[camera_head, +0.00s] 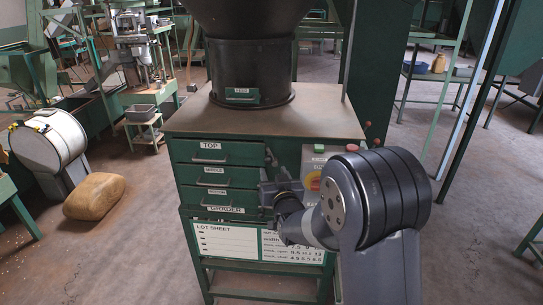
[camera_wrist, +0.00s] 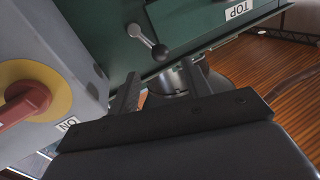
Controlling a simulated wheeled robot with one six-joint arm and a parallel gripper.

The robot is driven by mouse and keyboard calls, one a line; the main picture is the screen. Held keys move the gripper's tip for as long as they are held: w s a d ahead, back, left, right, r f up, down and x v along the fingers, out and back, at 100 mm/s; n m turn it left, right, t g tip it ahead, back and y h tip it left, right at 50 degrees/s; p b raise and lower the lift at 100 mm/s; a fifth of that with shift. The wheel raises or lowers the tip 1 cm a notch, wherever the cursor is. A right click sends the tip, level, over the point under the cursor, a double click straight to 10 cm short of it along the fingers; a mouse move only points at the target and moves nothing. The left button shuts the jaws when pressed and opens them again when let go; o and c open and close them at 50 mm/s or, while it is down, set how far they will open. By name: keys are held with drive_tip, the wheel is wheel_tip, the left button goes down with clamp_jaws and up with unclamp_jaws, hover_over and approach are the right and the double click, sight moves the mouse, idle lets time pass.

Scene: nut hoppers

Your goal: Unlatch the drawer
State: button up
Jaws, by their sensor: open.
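The green drawer cabinet (camera_head: 185,131) has three stacked drawers, with the top drawer (camera_head: 240,153) labelled TOP. They look shut. A small latch lever (camera_wrist: 146,40) with a dark ball end sits on the green face in the wrist view, near the TOP label (camera_wrist: 237,10). In the head view a small dark part (camera_head: 270,157) shows right of the top drawer, probably this lever. My gripper (camera_head: 268,190) is at the cabinet's right front. Its fingers (camera_wrist: 160,85) are apart and empty, with the lever just beyond them; contact is not visible.
A grey switch box (camera_wrist: 50,75) with a red knob on a yellow disc stands close to my gripper's left in the wrist view. A black hopper (camera_head: 245,70) stands on the cabinet. A brown sack (camera_head: 95,196) and a white drum (camera_head: 48,142) are at left.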

sight(269, 163)
drive_tip(key=p+x, duration=0.2)
drive_tip(key=x, duration=0.6)
drive_tip(key=shift+s, duration=0.1)
drive_tip(key=c, duration=1)
drive_tip(key=shift+o, duration=0.2)
drive_tip(key=shift+f, duration=0.15)
